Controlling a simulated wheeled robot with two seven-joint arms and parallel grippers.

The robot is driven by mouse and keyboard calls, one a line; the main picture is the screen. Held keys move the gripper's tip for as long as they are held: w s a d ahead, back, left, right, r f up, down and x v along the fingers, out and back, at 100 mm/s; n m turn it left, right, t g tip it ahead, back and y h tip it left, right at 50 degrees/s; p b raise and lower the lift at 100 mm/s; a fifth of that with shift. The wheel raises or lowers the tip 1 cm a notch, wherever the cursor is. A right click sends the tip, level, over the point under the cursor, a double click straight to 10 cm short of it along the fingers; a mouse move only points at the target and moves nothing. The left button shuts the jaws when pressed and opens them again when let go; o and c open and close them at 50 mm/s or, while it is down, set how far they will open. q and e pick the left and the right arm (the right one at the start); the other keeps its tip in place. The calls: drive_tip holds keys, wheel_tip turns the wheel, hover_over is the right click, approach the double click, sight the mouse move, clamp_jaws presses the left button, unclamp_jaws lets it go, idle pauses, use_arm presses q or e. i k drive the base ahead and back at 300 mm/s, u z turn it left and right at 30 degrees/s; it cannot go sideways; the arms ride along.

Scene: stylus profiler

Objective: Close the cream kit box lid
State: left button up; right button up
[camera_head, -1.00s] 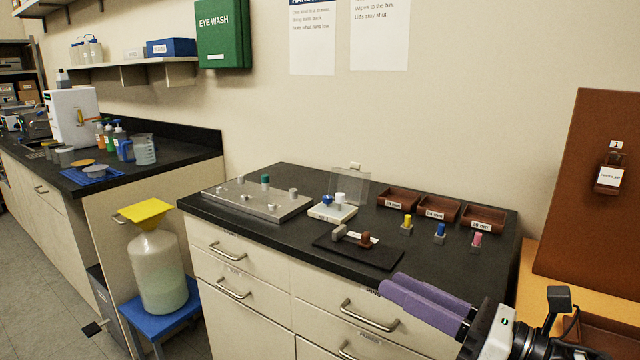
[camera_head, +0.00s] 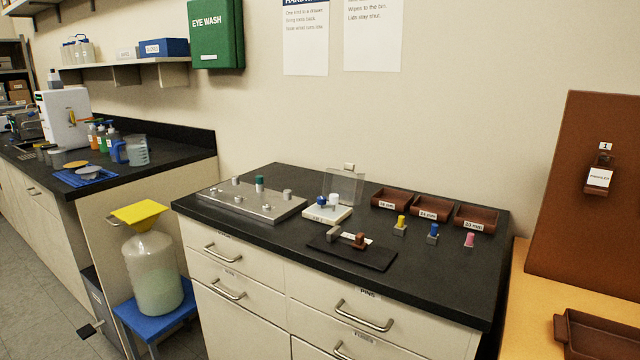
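The cream kit box (camera_head: 327,215) sits on the middle of the black bench top. Its clear lid (camera_head: 346,186) stands upright at the back of the box, so the box is open. A blue knob (camera_head: 321,201) and a white piece (camera_head: 334,200) stand in the box. Neither of my grippers shows in the head view now.
A metal plate with posts (camera_head: 252,199) lies left of the box. A black mat (camera_head: 352,250) with a small brown-ended fixture lies in front. Brown labelled trays (camera_head: 432,208) and small coloured pegs (camera_head: 433,234) stand to the right. The front right bench top is clear.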

sight(348, 167)
drive_tip(key=z, duration=0.1)
drive_tip(key=k, duration=0.35)
drive_tip(key=u, duration=0.15)
drive_tip(key=i, duration=0.9)
drive_tip(key=z, duration=0.75)
